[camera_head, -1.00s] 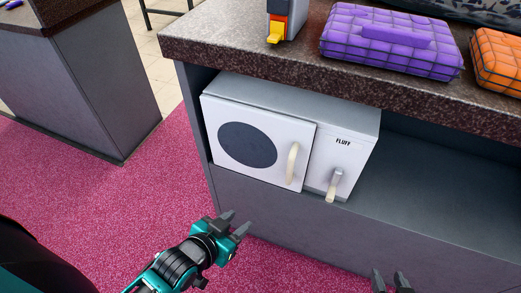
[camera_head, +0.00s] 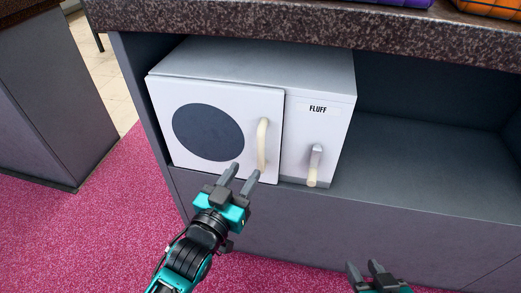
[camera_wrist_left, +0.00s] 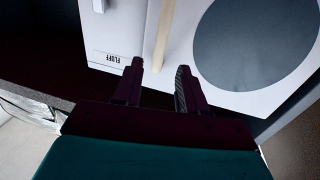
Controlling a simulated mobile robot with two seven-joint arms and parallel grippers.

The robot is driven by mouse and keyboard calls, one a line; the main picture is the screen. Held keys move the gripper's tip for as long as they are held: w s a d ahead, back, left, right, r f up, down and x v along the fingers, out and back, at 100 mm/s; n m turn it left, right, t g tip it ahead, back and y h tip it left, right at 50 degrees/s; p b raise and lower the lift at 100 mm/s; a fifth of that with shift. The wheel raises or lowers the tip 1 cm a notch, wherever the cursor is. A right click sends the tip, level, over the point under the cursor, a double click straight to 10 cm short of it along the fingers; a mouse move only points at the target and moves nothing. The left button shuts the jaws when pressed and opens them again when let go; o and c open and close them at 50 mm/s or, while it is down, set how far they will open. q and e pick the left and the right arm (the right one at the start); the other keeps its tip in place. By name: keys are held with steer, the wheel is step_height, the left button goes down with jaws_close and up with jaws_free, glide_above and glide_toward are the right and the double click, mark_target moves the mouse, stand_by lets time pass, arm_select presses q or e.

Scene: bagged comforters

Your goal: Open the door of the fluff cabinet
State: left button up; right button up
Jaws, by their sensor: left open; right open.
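The fluff cabinet (camera_head: 325,130) is a white box with a "FLUFF" label, standing in the shelf under the counter. Its door (camera_head: 180,95) is shut and has a dark round window (camera_head: 208,132) and an upright cream handle (camera_head: 262,146). In the left wrist view the handle (camera_wrist_left: 163,35) lies ahead, between the lines of the two fingers (camera_wrist_left: 160,85). My right gripper (camera_head: 364,268) is open and empty at the bottom edge.
A lever with a cream tip (camera_head: 315,165) sits on the cabinet's right panel. The speckled counter top (camera_head: 300,28) overhangs the cabinet. The shelf (camera_head: 430,165) right of the cabinet is empty. Pink carpet (camera_head: 100,235) lies in front.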

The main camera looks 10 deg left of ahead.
mark_target(259, 150)
arm_select(q)
steer(key=w, duration=0.3)
steer(key=w+d+b, duration=0.1)
steer(key=w, duration=0.4)
steer(key=shift+w+d+b, duration=0.3)
steer(key=shift+d+b, duration=0.05)
steer(key=shift+b, duration=0.05)
steer(key=shift+w+d, duration=0.1)
steer(key=shift+w, duration=0.4)
steer(key=shift+c, duration=0.3)
jaws_close()
